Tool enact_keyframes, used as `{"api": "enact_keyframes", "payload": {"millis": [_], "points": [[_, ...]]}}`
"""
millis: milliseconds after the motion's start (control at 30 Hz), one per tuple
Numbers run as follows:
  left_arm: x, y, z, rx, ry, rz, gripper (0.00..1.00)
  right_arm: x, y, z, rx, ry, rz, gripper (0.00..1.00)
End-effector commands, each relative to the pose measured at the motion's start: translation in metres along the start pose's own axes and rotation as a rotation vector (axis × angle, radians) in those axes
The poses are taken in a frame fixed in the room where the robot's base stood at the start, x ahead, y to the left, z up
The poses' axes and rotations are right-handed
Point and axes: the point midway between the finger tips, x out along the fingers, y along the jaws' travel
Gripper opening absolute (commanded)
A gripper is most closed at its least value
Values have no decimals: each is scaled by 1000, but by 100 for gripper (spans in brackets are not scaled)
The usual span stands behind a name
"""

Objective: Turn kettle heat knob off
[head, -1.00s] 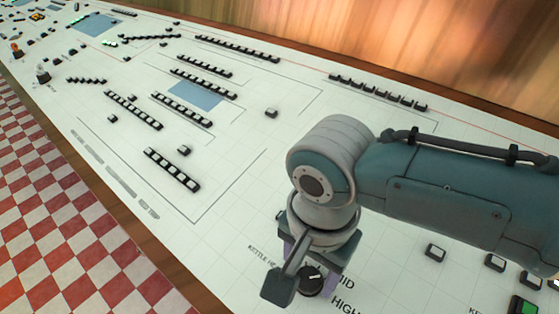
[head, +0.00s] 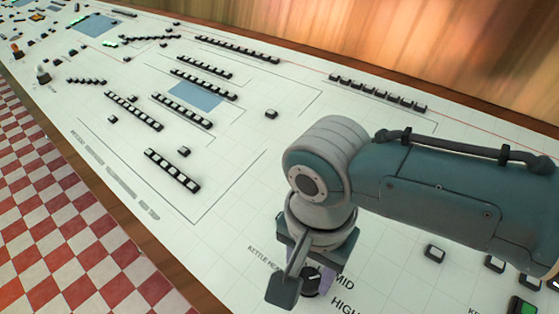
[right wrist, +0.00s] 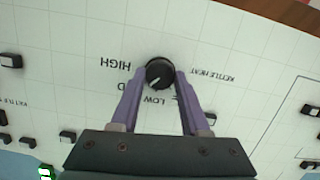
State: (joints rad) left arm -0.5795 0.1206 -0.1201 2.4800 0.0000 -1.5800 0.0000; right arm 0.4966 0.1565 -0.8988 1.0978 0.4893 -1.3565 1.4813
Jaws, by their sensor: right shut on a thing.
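The kettle heat knob (right wrist: 158,73) is round and black with a white pointer line, on a white gridded panel. In the right wrist view it sits between the two purple fingers of my right gripper (right wrist: 159,78), which is shut on its sides. The pointer slants toward the lower left, roughly between the partly hidden MID label and LOW. HIGH is at its upper left and KETTLE HEAT at its right; OFF cannot be read behind a finger. In the head view the knob (head: 312,281) shows partly below my right wrist. My left gripper is not in view.
The panel (head: 235,225) carries rows of small black switches (head: 172,170) and a blue-grey rectangle (head: 196,95). A lit green button (head: 524,309) is at the lower right. A wooden wall (head: 420,45) rises behind. A red-and-white checkered floor (head: 50,210) lies at left.

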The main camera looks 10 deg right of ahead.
Motion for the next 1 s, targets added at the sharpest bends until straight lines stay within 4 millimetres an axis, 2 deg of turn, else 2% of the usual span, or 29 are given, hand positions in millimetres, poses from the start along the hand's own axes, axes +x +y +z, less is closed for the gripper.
{"api": "enact_keyframes", "payload": {"millis": [267,1000], "points": [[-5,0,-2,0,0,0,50,-1,-1,1,-200,-4,42,0],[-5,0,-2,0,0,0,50,1,-4,3,-891,-9,181,0]]}}
